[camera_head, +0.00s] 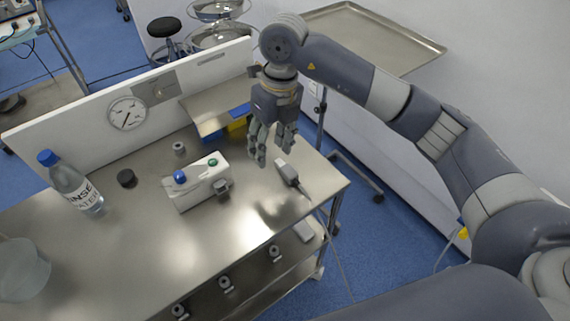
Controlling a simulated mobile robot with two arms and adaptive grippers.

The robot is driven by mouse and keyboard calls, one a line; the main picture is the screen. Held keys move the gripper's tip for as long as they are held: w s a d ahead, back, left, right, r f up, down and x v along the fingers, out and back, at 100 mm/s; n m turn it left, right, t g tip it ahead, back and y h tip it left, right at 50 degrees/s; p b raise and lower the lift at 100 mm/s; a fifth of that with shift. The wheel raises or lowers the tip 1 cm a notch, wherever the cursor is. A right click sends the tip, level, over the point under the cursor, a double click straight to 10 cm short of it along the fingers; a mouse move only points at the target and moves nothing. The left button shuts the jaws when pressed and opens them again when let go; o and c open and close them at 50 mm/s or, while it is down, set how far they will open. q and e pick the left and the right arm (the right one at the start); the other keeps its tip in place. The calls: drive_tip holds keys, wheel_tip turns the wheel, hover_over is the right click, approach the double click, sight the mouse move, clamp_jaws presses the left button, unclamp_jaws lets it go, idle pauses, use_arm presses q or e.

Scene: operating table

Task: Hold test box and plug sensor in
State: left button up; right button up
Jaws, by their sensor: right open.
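The white test box (194,186) stands on the steel table, with a blue knob and a green knob on top. A small grey part (222,187) sits at its right front side. The sensor (288,174), a grey piece with a cable running off the table's right edge, lies on the table to the right of the box. My right gripper (270,156) points down with its fingers apart and empty, above the table between the box and the sensor, closer to the sensor. My left gripper is not in view.
A bottle (74,184) and a clear container (22,270) stand at the left of the steel table (130,250). A black puck (127,178) and a small metal cylinder (179,148) lie behind the box. A panel with a gauge (127,114) borders the back. The table's front middle is clear.

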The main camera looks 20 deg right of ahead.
drive_tip(key=w+d+h, duration=0.1)
drive_tip(key=d+h, duration=0.1)
drive_tip(key=d, duration=0.1)
hover_over(287, 169)
drive_tip(key=f, duration=0.2)
drive_tip(key=f+p, duration=0.1)
drive_tip(key=f, duration=0.1)
drive_tip(key=shift+a+m, duration=0.2)
drive_tip(key=shift+m, duration=0.1)
drive_tip(key=f, duration=0.1)
drive_tip(key=f+p, duration=0.1)
drive_tip(key=f, duration=0.3)
drive_tip(key=shift+d+f+p, duration=0.2)
drive_tip(key=shift+d+p, duration=0.1)
drive_tip(key=shift+p, duration=0.1)
drive_tip(key=shift+f, duration=0.2)
drive_tip(key=c, duration=1.1)
